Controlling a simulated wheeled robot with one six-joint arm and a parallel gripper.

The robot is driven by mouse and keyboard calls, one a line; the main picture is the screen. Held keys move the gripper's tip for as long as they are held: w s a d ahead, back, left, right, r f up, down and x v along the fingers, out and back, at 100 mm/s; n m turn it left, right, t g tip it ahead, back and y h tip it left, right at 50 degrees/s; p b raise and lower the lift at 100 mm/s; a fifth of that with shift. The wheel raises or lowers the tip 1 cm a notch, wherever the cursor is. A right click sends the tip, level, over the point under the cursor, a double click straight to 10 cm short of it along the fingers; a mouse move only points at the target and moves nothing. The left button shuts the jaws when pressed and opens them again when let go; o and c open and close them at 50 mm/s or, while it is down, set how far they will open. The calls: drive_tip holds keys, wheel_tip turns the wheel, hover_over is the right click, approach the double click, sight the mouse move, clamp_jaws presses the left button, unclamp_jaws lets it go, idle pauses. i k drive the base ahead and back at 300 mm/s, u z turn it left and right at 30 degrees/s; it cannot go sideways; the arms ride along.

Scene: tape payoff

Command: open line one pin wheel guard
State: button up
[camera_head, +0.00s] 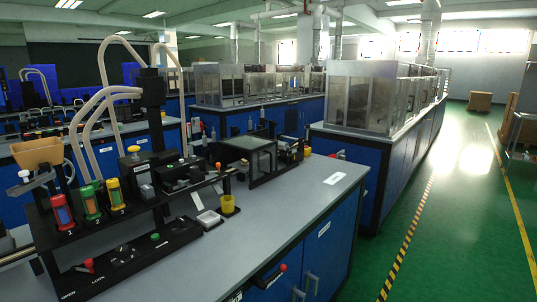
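No part that I can surely name as the pin wheel guard stands out. A black-framed box with clear panels (262,162) sits on the near bench, right of the main machine. It may be the guard, and its panels look closed, but it is small and I cannot tell for certain. A lever with a red knob (87,262) sits on the black base at the lower left, beside the printed words OPEN and LOCK. The machine's red, green and yellow units (90,203) are numbered 1, 2 and 3. My gripper is not in view.
The near grey bench (285,205) has blue cabinets and a black bar with a red knob (270,276) at its front. Green floor (450,215) is clear at right, beside striped tape.

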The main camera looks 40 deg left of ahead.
sight(263, 152)
drive_tip(key=u, duration=0.6)
drive_tip(key=i, duration=1.7)
drive_tip(key=u, duration=0.75)
drive_tip(key=i, duration=0.3)
drive_tip(key=u, duration=0.1)
